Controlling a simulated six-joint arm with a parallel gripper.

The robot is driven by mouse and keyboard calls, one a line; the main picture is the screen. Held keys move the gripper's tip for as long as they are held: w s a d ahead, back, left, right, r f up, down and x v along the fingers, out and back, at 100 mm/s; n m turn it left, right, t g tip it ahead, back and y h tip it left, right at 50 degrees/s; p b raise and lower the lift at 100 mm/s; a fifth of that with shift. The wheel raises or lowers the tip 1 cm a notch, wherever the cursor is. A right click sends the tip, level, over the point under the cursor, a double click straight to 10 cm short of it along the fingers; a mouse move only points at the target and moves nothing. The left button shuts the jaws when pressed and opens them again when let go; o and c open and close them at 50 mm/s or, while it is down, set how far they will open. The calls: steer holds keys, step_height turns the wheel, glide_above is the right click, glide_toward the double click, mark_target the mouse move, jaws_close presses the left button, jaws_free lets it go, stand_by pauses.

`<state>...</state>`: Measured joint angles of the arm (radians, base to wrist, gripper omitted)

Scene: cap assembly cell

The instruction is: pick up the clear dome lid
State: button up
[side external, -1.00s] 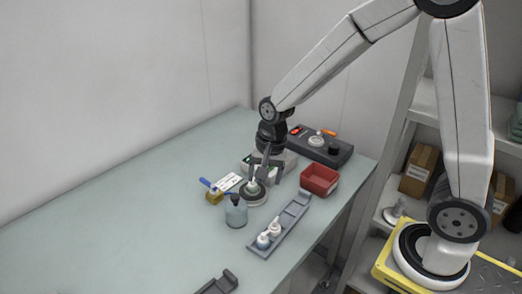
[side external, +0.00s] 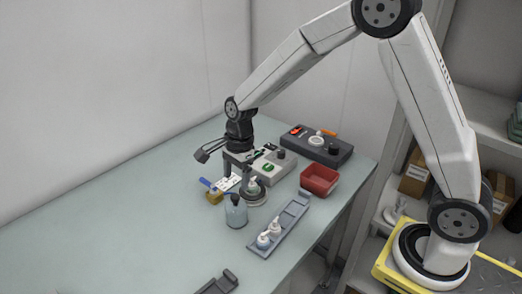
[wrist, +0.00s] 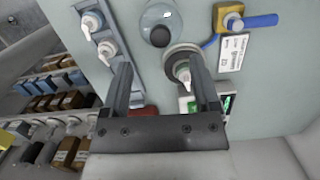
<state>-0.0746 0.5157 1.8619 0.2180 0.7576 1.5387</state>
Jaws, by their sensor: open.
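The clear dome lid (side external: 236,213), a bluish see-through dome with a dark knob on top, stands on the table left of the round fixture (side external: 262,199). In the wrist view the lid (wrist: 152,17) shows at the top edge, partly cut off, beyond my fingertips. My gripper (wrist: 160,65) is open and empty, with a clear gap between its fingers. A white-tipped bottle (wrist: 183,74) in the round fixture shows through this gap. In the side view my gripper (side external: 238,167) is above and behind the lid, apart from it; its fingers are small and hard to make out there.
A grey tray (side external: 291,217) with two white-topped bottles lies right of the lid. A yellow block with a blue handle (side external: 214,196) is close on its left. The left table area is clear.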

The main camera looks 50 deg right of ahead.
mark_target(235, 196)
steer(key=shift+a+f, duration=0.15)
steer(key=shift+f, duration=0.75)
steer(key=shift+a+f, duration=0.15)
steer(key=shift+f, duration=1.15)
steer(key=shift+a+f, duration=0.15)
steer(key=shift+f, duration=1.1)
jaws_close()
